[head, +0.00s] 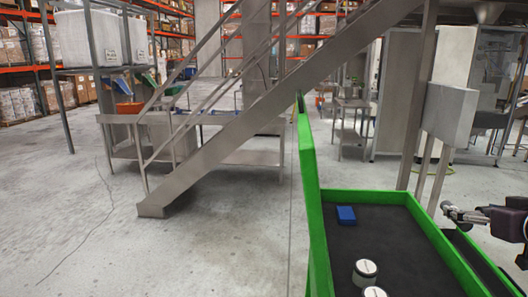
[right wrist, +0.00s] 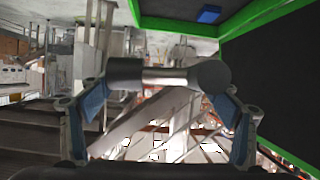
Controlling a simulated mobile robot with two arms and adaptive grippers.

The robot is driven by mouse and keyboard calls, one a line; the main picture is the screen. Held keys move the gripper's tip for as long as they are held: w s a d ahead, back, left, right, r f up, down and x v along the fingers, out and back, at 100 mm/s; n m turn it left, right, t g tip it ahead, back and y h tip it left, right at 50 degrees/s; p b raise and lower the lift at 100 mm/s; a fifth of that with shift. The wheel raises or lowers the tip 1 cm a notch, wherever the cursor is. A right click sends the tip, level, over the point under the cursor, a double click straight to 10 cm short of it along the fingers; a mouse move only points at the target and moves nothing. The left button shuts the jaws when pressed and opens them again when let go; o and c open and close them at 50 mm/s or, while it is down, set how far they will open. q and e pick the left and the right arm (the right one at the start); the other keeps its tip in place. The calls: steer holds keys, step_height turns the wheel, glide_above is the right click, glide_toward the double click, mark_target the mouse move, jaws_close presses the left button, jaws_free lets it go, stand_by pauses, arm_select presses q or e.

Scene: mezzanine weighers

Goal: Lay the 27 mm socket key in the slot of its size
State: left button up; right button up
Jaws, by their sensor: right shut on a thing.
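My right gripper (head: 497,216) is at the right edge of the head view, partly cut off by the frame. It is shut on a metal socket key (head: 462,214), which sticks out to the left beside the green-walled tray. In the right wrist view the key (right wrist: 165,76) lies crosswise between the two blue-padded fingers (right wrist: 163,103), with a dark grey left end and a rounded right end. No size marking is readable on it. No slots for keys can be made out in either view. My left gripper is not in view.
A tray with bright green walls (head: 373,197) and a dark floor holds a blue block (head: 346,215) and two white-topped round things (head: 365,271). A tall green panel (head: 307,165) stands at its left. A metal staircase (head: 250,112) rises behind. The concrete floor at left is clear.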

steer(key=shift+n+y, duration=0.4)
steer(key=shift+y, duration=0.2)
steer(key=a+f, duration=0.1)
steer(key=w+a+f, duration=0.1)
steer(key=a+f, duration=0.1)
steer(key=shift+w, duration=0.15)
steer(key=s+a+f+n+g+y, duration=0.1)
steer(key=s+a+f+n+y, duration=0.2)
steer(key=a, duration=0.4)
steer(key=s+a+f+n+y, duration=0.1)
steer(key=s+a+f+y, duration=0.15)
steer(key=a+f, duration=0.35)
steer(key=s+a+f+n+g+y, duration=0.1)
steer(key=s+a+n+g+y, duration=0.5)
steer(key=s+a, duration=1.15)
arm_select(q)
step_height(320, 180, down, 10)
steer(key=b, duration=1)
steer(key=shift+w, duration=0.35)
arm_select(e)
step_height(320, 180, down, 10)
steer(key=n+t, duration=0.1)
steer(key=shift+w+d, duration=0.2)
steer(key=shift+d, duration=0.25)
